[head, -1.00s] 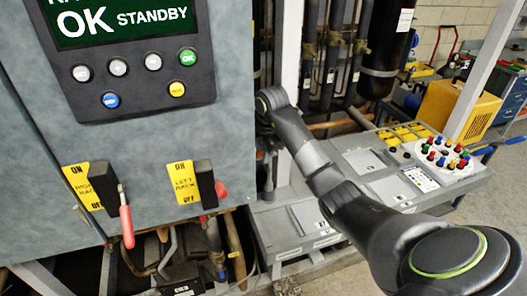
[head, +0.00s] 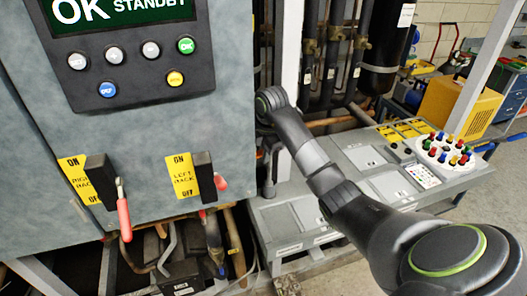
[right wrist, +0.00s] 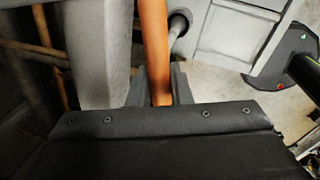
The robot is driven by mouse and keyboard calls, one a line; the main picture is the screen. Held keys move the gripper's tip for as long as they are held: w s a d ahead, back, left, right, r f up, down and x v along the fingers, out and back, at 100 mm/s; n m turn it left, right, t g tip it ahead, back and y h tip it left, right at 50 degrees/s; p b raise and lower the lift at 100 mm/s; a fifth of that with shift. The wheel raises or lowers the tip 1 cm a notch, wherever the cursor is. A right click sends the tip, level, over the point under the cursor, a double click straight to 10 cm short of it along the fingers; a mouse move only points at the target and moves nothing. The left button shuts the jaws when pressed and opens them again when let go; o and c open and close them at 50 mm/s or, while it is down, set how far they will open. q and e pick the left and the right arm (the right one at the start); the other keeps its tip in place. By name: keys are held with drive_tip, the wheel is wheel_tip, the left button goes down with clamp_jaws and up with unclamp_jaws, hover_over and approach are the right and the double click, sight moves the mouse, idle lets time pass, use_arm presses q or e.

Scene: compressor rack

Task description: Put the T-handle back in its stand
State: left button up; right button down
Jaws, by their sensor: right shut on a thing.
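My right gripper (head: 268,180) hangs below the bent arm at the right edge of the grey cabinet, small and dark in the head view. In the right wrist view its two grey fingers (right wrist: 159,88) are shut on an orange bar (right wrist: 154,45), which runs up out of the top of the picture. The bar looks like part of the T-handle, but its crosspiece and far end are out of sight. I cannot make out the T-handle or its stand in the head view. My left gripper is not in view.
The grey control cabinet (head: 140,135) with two red-handled levers fills the left. A low grey bench (head: 335,200) with a round tray of coloured caps (head: 447,149) stands to the right. Upright pipes and a white post (head: 289,55) are close behind my arm.

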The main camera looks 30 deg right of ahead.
drive_tip(key=shift+s+b+x, duration=0.25)
drive_tip(key=shift+b+x, duration=0.45)
drive_tip(key=shift+x, duration=0.4)
drive_tip(key=shift+f, duration=0.3)
drive_tip(key=c, duration=1.2)
unclamp_jaws()
drive_tip(key=shift+c, duration=0.2)
